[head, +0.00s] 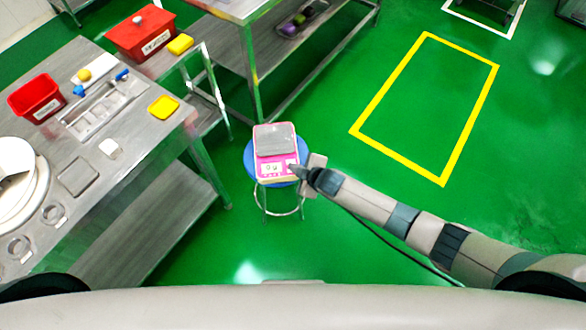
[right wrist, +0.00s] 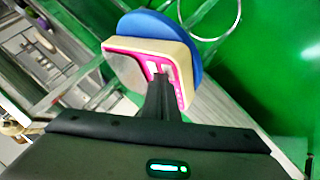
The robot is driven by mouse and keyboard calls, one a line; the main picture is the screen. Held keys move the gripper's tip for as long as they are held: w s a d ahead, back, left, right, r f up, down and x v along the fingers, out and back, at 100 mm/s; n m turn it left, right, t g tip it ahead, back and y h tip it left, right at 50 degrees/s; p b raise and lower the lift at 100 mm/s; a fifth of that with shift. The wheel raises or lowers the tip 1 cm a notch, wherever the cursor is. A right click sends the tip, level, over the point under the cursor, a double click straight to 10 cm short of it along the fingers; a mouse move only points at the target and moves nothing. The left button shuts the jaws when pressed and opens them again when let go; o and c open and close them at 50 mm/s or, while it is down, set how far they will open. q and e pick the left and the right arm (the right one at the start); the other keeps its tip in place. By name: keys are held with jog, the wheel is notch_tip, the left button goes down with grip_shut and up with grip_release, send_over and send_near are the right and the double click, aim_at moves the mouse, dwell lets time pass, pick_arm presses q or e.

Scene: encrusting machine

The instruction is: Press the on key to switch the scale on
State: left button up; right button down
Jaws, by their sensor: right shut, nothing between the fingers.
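A pink scale (head: 276,152) with a grey weighing plate (head: 275,139) sits on a round blue stool (head: 250,158) in the head view. Its front panel has a small white display that shows dark marks. My right gripper (head: 294,168) is shut and empty, with its fingertips over the right part of the front panel. In the right wrist view the scale (right wrist: 172,58) is tilted in the picture, and the shut fingers (right wrist: 158,80) overlap its pink panel. The fingers hide part of the panel, and I cannot tell whether they touch a key. My left gripper is not in view.
A steel table (head: 130,150) at the left holds a red bin (head: 36,97), yellow pieces and several metal parts. A second red bin (head: 141,37) stands behind it. Green floor with a yellow outlined area (head: 430,110) lies open at the right.

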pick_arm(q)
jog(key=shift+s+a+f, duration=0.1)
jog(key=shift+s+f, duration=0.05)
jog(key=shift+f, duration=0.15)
pick_arm(e)
jog(key=shift+f, duration=0.3)
jog(key=shift+w+a+r+p, duration=0.1)
jog(key=shift+a+r+p, duration=0.1)
jog(key=shift+r+p, duration=0.4)
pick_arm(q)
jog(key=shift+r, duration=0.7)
